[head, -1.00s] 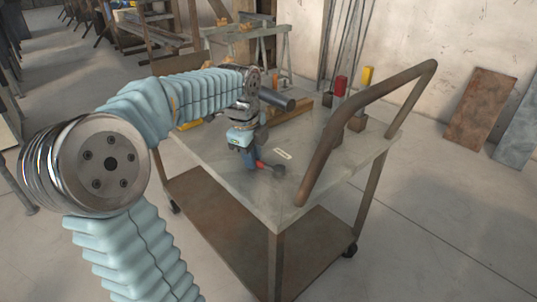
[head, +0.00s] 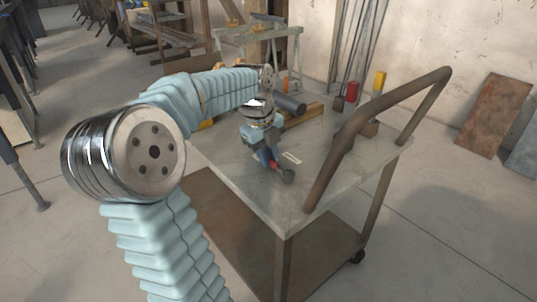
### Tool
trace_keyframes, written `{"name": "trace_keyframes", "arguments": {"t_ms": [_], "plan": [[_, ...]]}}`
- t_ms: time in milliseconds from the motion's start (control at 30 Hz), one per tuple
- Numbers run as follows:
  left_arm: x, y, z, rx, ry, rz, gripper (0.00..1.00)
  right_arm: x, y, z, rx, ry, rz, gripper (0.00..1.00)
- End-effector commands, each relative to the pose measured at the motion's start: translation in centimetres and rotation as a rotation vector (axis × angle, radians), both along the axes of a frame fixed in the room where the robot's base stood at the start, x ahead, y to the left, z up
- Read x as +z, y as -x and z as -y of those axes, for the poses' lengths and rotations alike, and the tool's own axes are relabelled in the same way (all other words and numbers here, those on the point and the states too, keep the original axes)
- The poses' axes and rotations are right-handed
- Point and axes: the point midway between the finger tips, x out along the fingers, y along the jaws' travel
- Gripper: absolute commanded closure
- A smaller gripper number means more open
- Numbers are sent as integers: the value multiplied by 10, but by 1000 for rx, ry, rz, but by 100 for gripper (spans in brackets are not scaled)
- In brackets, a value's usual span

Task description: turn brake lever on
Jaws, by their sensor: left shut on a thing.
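The brake lever (head: 287,175) shows on the cart top as a short piece with a red part and a dark round end. My left gripper (head: 268,158) reaches down over the cart from the left and is shut on the lever. Its fingers are small in the picture and hide the rest of the lever, so I cannot tell its exact angle. My right gripper is not in view.
The grey-topped cart (head: 300,200) has a rusty push handle (head: 345,130) rising close to the right of the lever. A dark cylinder (head: 290,103), a wooden beam (head: 303,114), and red (head: 352,91) and yellow (head: 379,80) pieces stand farther back.

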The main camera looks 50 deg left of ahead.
Motion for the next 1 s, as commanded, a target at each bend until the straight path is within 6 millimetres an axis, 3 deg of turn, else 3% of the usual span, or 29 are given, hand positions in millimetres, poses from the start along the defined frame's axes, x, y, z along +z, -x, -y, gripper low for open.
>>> {"name": "trace_keyframes", "arguments": {"t_ms": [167,200,333,667,767,1000], "plan": [[1,-1,0,-4,-2,5,100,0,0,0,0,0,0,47],[1,-1,1,-4,-2,4,75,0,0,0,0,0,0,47],[1,-1,0,-3,-2,3,56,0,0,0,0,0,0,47],[4,0,0,-1,-1,3,56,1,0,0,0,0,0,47],[16,2,0,-1,-1,4,56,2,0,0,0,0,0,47],[72,12,0,0,-3,6,56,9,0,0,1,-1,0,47]]}}
